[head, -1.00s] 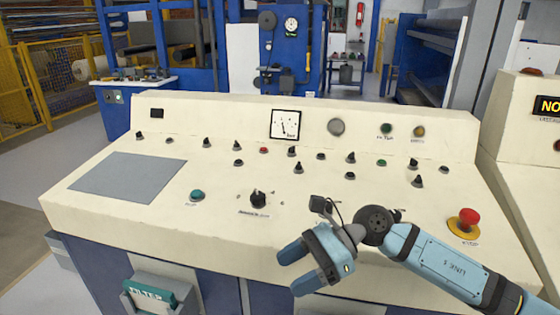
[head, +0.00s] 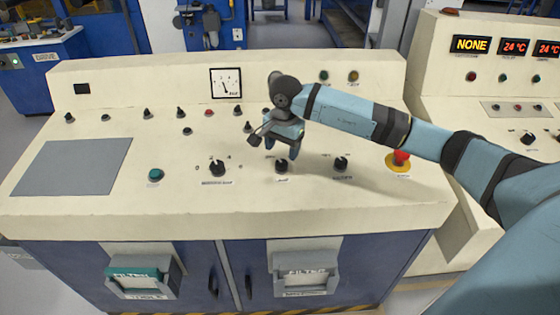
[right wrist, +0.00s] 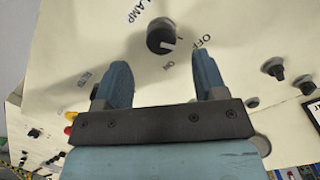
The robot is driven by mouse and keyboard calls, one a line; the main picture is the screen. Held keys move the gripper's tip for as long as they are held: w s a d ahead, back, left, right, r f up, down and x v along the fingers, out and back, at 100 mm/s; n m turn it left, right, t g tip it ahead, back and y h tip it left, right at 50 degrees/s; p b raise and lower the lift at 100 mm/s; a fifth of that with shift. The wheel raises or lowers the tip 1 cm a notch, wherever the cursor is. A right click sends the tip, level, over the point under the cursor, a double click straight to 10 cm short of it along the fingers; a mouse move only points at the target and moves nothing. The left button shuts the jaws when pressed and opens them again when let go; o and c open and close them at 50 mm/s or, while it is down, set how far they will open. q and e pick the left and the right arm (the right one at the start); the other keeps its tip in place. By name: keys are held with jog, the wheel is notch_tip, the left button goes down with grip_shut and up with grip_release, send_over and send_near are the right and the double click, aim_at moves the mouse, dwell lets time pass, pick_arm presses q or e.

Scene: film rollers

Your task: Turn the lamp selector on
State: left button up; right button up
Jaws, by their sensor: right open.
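In the head view the selector (head: 282,166) is the middle knob of the front row. My right gripper (head: 281,151) is open and empty just above and behind it. In the right wrist view the selector shows beyond the gap between the fingertips (right wrist: 161,62), untouched. My left gripper is not in view.
Black knobs stand on either side, a left one (head: 217,168) and a right one (head: 341,163). A green button (head: 155,175) and a grey plate (head: 72,166) lie left.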

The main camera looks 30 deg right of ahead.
aim_at(281, 163)
jog(key=f, duration=0.6)
jog(key=shift+w+a, duration=0.1)
jog(key=shift+w, duration=0.1)
jog(key=shift+r, duration=0.1)
jog(key=c, duration=0.9)
